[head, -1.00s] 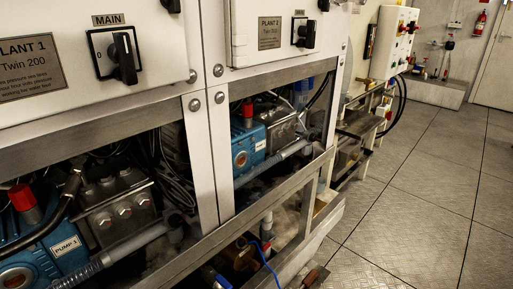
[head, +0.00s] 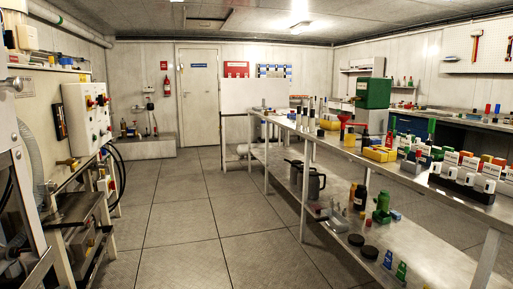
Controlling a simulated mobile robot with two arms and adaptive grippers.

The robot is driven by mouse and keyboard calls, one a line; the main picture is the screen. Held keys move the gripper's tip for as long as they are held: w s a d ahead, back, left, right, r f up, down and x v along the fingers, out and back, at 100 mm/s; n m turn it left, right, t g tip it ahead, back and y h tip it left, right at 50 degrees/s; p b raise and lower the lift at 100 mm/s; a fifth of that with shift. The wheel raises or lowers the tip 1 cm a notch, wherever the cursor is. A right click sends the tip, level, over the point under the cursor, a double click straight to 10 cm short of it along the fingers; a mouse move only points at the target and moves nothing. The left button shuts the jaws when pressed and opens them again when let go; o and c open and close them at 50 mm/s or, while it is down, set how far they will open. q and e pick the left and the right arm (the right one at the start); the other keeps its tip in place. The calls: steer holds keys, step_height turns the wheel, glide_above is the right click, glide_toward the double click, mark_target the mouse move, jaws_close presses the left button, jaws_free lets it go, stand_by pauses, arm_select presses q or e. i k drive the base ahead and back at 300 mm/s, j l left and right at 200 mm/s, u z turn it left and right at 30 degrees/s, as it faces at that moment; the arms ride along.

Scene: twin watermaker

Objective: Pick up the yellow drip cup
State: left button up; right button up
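I cannot tell which thing is the yellow drip cup. Several small yellow things stand on the long workbench (head: 410,176) at the right. One low yellow thing (head: 329,125) is near the bench's far part. A larger yellow block-like thing (head: 380,153) is nearer, at the bench's left edge. All are too small to make out clearly. Neither of my grippers is in view.
A red funnel (head: 344,120) and a green box (head: 373,93) are on the bench. Its lower shelf (head: 335,222) holds a dark jug (head: 309,182) and bottles. Machinery with a white control box (head: 84,117) lines the left. The floor (head: 205,215) between is clear.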

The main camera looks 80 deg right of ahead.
mark_target(349, 140)
steer(key=z, duration=3.1)
